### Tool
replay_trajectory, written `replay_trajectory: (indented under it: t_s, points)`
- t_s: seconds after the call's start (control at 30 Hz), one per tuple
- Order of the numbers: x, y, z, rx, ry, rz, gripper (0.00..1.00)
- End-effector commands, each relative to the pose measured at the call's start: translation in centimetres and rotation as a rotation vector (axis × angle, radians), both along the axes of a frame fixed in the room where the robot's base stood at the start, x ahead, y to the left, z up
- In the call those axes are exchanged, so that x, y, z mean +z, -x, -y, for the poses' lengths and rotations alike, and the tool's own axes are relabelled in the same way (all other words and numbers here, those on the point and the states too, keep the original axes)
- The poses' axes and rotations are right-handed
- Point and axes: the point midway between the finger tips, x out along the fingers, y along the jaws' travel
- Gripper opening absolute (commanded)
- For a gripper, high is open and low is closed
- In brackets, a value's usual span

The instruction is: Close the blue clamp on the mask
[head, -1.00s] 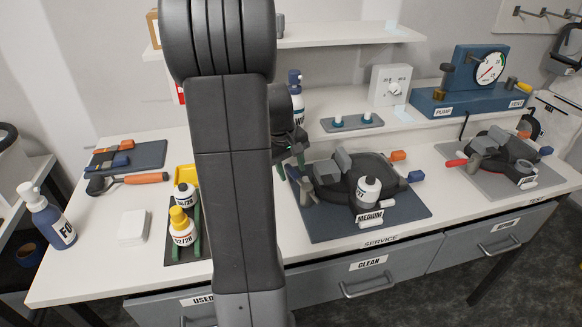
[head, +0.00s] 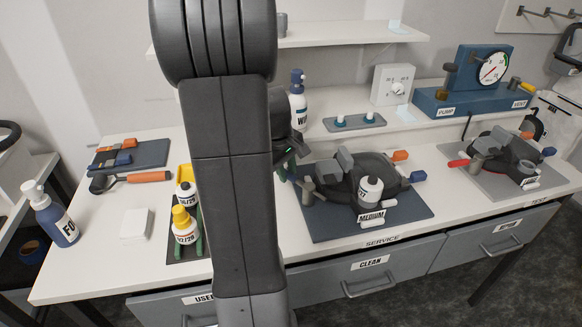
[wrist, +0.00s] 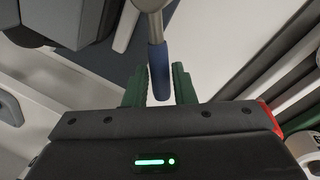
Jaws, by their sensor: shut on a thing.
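The medium mask (head: 345,180) is dark grey and lies on a dark blue mat in the middle of the bench. A blue tab (head: 418,176) and an orange tab (head: 400,156) stick out at its right side. My gripper (wrist: 159,82) is at the mask's left, mostly hidden behind my arm in the head view. In the wrist view its green fingers are on both sides of a blue handle (wrist: 158,58) on a metal stem, and they are shut on it. Where the stem joins the mask is unclear.
A second mask (head: 500,155) lies on a grey mat at right. White and yellow-capped bottles (head: 184,224) stand left of my arm.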

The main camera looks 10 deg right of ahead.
Motion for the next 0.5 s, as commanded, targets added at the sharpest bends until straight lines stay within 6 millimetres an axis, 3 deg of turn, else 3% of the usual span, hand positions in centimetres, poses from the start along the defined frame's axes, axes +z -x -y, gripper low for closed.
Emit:
replay_trajectory:
  t_s: [0.5]
  points:
    - [0.2,3.0,-2.4,0.492,0.001,0.002,0.00]
